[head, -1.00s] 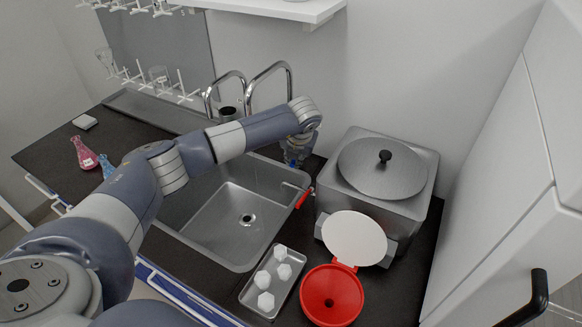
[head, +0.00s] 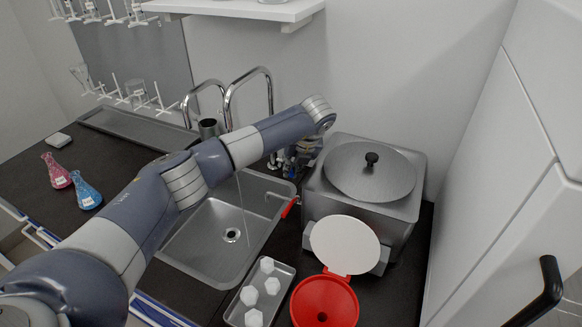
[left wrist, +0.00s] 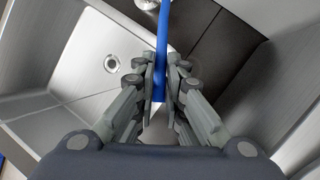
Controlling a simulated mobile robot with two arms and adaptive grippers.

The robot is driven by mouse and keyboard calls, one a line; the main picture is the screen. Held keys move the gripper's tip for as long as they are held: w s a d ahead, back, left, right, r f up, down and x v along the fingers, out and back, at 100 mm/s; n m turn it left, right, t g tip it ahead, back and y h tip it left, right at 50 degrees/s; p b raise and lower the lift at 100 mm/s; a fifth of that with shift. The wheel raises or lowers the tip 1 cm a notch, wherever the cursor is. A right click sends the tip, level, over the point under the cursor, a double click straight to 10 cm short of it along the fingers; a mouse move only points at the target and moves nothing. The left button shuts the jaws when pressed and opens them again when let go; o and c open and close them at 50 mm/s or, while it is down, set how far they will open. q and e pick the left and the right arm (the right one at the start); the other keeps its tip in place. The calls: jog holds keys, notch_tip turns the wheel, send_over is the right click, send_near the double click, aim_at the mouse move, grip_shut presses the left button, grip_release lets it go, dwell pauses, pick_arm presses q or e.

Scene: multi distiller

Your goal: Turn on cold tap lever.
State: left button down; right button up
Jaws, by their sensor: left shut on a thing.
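The blue lever (left wrist: 163,45) of the cold tap shows in the left wrist view as a long blue bar running down between my fingers. My left gripper (left wrist: 160,75) is shut on it, with a finger on each side. In the head view my left gripper (head: 283,162) is at the back right corner of the sink, partly hidden by my own wrist, and the blue lever is hard to make out there. A thin stream, apparently water (head: 242,205), falls from the tall curved tap (head: 268,85) into the sink (head: 190,250). My right gripper is not in view.
A red lever (head: 291,207) stands at the sink's right edge. A steel box with a round lid (head: 345,180) is close right of my gripper. A red funnel (head: 325,300) and a tray (head: 285,290) of white pieces are in front. Pink (head: 57,172) and blue (head: 86,192) flasks stand left.

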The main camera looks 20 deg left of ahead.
pick_arm(q)
jog(key=c, duration=1.7)
grip_release()
jog(key=shift+o, duration=0.2)
jog(key=v, duration=1.2)
